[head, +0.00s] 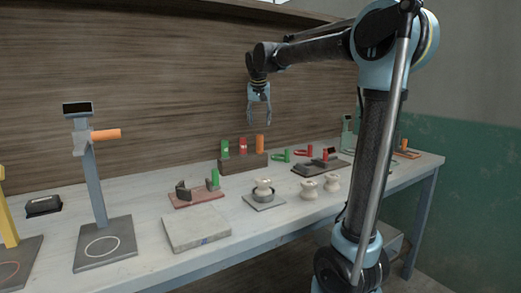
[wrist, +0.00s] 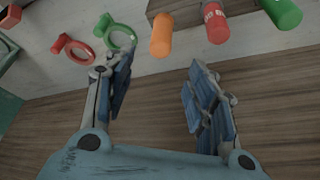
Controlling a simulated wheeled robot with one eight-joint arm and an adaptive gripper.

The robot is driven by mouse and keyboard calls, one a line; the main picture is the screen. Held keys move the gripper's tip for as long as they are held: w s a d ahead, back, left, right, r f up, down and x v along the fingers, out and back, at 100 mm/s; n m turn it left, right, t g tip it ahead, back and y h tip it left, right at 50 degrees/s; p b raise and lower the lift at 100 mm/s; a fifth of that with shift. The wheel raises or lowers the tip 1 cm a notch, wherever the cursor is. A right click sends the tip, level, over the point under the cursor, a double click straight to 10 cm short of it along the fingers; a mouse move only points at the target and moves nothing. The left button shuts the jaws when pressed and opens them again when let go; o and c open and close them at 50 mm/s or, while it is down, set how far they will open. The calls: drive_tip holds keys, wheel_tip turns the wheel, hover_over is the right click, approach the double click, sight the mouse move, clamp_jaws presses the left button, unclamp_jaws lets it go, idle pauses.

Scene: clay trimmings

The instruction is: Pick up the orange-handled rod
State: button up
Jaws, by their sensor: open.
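An orange handle (head: 260,143) stands upright at the right end of a row in a brown block (head: 241,165), beside a red handle (head: 242,146) and a green handle (head: 225,148). Any rod below it is hidden. My gripper (head: 259,120) hangs above and behind this row, pointing down, open and empty. In the wrist view the orange handle (wrist: 162,36) lies just past the gap between my fingertips (wrist: 160,72), apart from them. The red handle (wrist: 215,24) and green handle (wrist: 281,13) are to its right.
Another orange handle (head: 105,134) sticks out sideways from a grey stand (head: 93,180) at the left. Green and red ring-handled pieces (head: 281,155) lie right of the block. Pale spools (head: 309,190) and a flat slab (head: 196,228) are in front. A wooden wall rises behind.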

sight(260, 135)
drive_tip(key=x, duration=0.6)
drive_tip(key=shift+s+x, duration=0.2)
drive_tip(key=shift+x, duration=1.15)
drive_tip(key=shift+s+x, duration=0.2)
drive_tip(key=shift+x, duration=1.15)
drive_tip(key=shift+f, duration=0.15)
clamp_jaws()
